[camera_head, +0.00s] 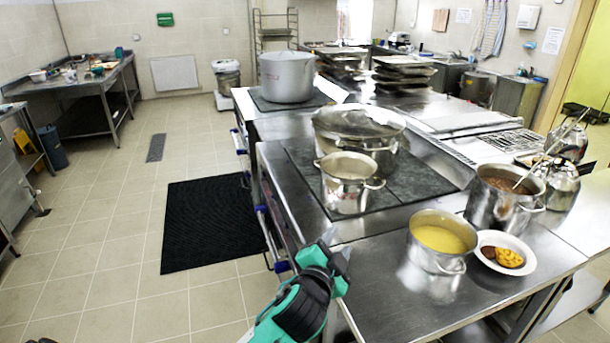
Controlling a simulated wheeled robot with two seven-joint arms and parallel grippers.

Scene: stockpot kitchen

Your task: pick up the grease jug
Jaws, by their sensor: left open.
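No vessel is clearly marked as the grease jug, and I cannot tell for certain which one it is. Two shiny rounded metal vessels, a nearer one (562,187) and a farther one (572,143), stand at the right of the steel counter, beside a pot of brown food. My left gripper (337,248), teal and black, is open and empty at the counter's near left edge. It is left of the pot with yellow liquid (441,240) and well away from the metal vessels. My right gripper is out of view.
A two-handled pot (347,184) and a large lidded pot (358,133) stand on the dark stove top (418,181). The brown-filled pot (497,204) has a ladle. A white plate of food (522,266) lies nearby. A black mat (210,225) lies on the floor.

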